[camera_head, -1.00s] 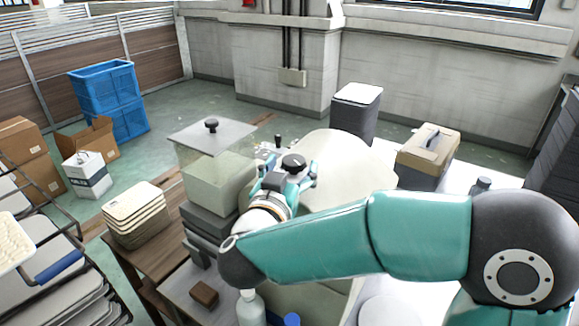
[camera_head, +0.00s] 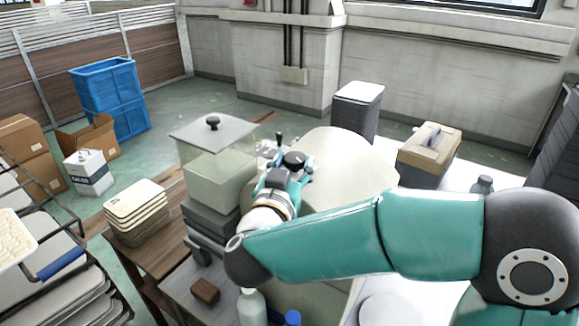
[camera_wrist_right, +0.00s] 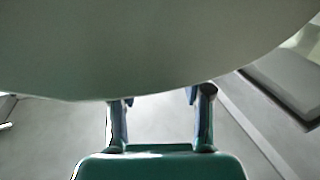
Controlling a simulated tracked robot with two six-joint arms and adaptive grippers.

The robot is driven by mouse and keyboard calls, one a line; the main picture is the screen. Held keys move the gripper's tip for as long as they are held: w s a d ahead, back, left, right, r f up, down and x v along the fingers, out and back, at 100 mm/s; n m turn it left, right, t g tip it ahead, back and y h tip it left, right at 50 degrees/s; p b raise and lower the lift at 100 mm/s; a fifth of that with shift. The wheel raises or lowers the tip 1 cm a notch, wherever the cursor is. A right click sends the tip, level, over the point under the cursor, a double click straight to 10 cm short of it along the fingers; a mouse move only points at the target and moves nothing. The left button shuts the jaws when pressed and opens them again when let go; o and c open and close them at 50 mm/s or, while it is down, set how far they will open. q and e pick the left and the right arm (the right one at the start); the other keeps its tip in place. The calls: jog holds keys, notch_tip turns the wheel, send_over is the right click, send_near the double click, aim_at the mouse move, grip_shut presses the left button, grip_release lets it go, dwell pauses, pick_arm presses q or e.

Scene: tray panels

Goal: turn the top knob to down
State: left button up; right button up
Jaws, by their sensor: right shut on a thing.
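My right gripper (camera_head: 286,176) is at the left end of a pale, rounded panel or tray (camera_head: 350,165) in the head view. Its fingers are closed around a dark round knob (camera_head: 294,159), whose top shows between them. The knob's pointing direction is too small to read. In the wrist view my right gripper's two fingers (camera_wrist_right: 160,104) reach up to the edge of a large grey-green surface (camera_wrist_right: 160,45), which hides the fingertips and the knob. My left gripper is not in view.
A small black lever (camera_head: 279,138) stands just behind the knob. A clear lidded box (camera_head: 214,131) is close at the left. A stack of cream trays (camera_head: 136,208) sits on the wooden table. A bottle (camera_head: 251,306) and a brown block (camera_head: 205,291) are in front.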

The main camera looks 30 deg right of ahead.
jog(key=shift+d, duration=0.15)
jog(key=n+t+y, duration=0.1)
jog(key=n+t+y+b, duration=0.1)
jog(key=y, duration=0.1)
jog(key=shift+s+d+n+y, duration=0.2)
jog(key=shift+d+n+y, duration=0.1)
jog(key=shift+n, duration=0.1)
jog(key=n+t+y+b, duration=0.1)
jog(key=y, duration=0.1)
jog(key=shift+d+n+t+y+b, duration=0.1)
jog(key=shift+n+t+y+b, duration=0.2)
jog(key=shift+n, duration=0.1)
jog(key=shift+n+y+b, duration=0.3)
jog(key=shift+n+y, duration=0.1)
jog(key=shift+y, duration=0.2)
jog(key=shift+r, duration=0.1)
jog(key=o, duration=1.1)
jog(key=shift+o, duration=0.2)
